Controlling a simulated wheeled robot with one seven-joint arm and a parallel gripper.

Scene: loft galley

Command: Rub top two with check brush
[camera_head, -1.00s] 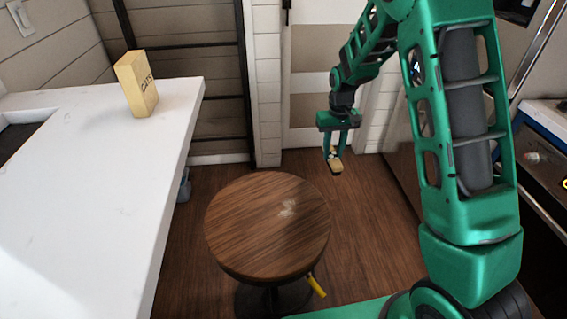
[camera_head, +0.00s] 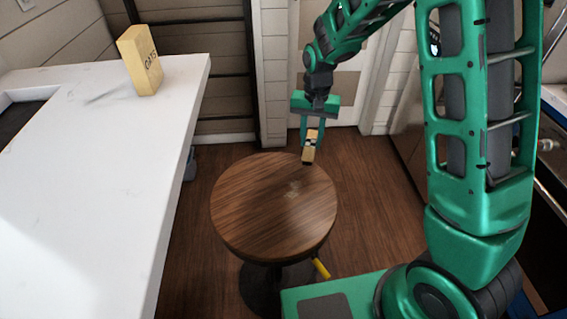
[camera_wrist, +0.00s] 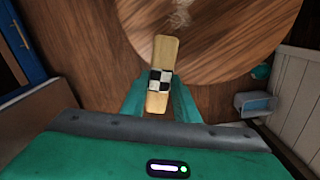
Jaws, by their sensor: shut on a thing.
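My gripper (camera_head: 312,132) is shut on a light wooden brush (camera_head: 309,154) with a black-and-white check band. In the wrist view the brush (camera_wrist: 165,50) points away from my gripper (camera_wrist: 158,92), over the edge of a round wooden stool top (camera_wrist: 225,45). In the head view the stool top (camera_head: 250,215) stands in the middle, and the brush's lower end is at its back right edge. I cannot tell whether they touch. A pale smudge (camera_head: 293,189) marks the stool top right of centre; it also shows in the wrist view (camera_wrist: 182,14).
A white counter (camera_head: 120,180) with a yellow oats box (camera_head: 141,62) runs along the left. A yellow piece (camera_head: 321,268) sticks out below the stool top. Wooden floor (camera_head: 365,195) is open right of the stool.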

